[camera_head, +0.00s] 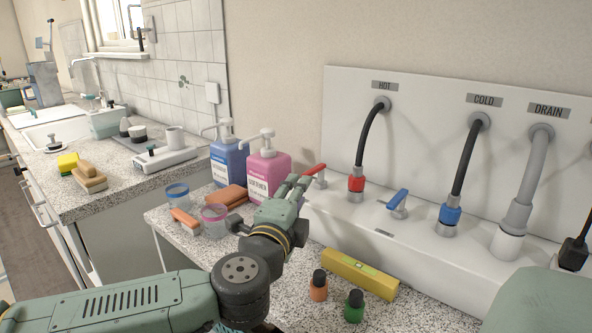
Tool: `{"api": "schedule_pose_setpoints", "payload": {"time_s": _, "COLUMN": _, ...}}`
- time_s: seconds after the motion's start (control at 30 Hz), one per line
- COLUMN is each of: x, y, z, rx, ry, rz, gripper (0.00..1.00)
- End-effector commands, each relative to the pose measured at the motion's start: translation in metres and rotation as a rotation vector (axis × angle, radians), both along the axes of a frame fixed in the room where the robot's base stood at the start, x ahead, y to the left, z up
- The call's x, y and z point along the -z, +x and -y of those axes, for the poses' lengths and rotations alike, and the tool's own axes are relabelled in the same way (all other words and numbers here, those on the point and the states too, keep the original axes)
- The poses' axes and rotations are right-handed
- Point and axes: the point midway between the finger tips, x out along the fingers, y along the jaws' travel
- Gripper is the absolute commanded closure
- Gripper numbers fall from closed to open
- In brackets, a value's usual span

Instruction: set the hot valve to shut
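The hot valve (320,181) has a red lever (315,169) and sits on the white washer box, left of the red hose fitting under the HOT label (384,85). The lever points to the upper right in the picture. My gripper (297,181) is just left of the lever, its fingers pointing up and away from me. A narrow gap shows between the fingertips, with nothing seen held there. I cannot tell whether a finger touches the lever. The valve's lower left part is partly hidden behind my gripper.
The cold valve with its blue lever (397,198) stands to the right. Pink (266,172) and blue (228,160) pump bottles stand close behind my gripper. A yellow level (360,274) and two small bottles, orange (318,288) and green (354,307), lie or stand in front of the box.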

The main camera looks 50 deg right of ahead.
Motion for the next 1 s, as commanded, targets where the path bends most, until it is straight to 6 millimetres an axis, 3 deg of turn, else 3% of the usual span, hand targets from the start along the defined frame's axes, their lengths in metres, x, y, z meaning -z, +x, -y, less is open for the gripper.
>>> {"api": "schedule_pose_setpoints", "payload": {"time_s": 0.3, "x": -0.003, "y": 0.027, "z": 0.055, "rx": 0.002, "ry": -0.001, "rz": 0.002, "gripper": 0.71}}
{"api": "schedule_pose_setpoints", "payload": {"time_s": 0.5, "x": -0.002, "y": 0.039, "z": 0.077, "rx": 0.002, "ry": -0.001, "rz": 0.002, "gripper": 0.71}}
{"api": "schedule_pose_setpoints", "payload": {"time_s": 0.9, "x": -0.001, "y": 0.043, "z": 0.083, "rx": 0.001, "ry": -0.002, "rz": 0.001, "gripper": 0.71}}
{"api": "schedule_pose_setpoints", "payload": {"time_s": 1.0, "x": -0.001, "y": 0.043, "z": 0.083, "rx": 0.001, "ry": -0.002, "rz": 0.001, "gripper": 0.78}}
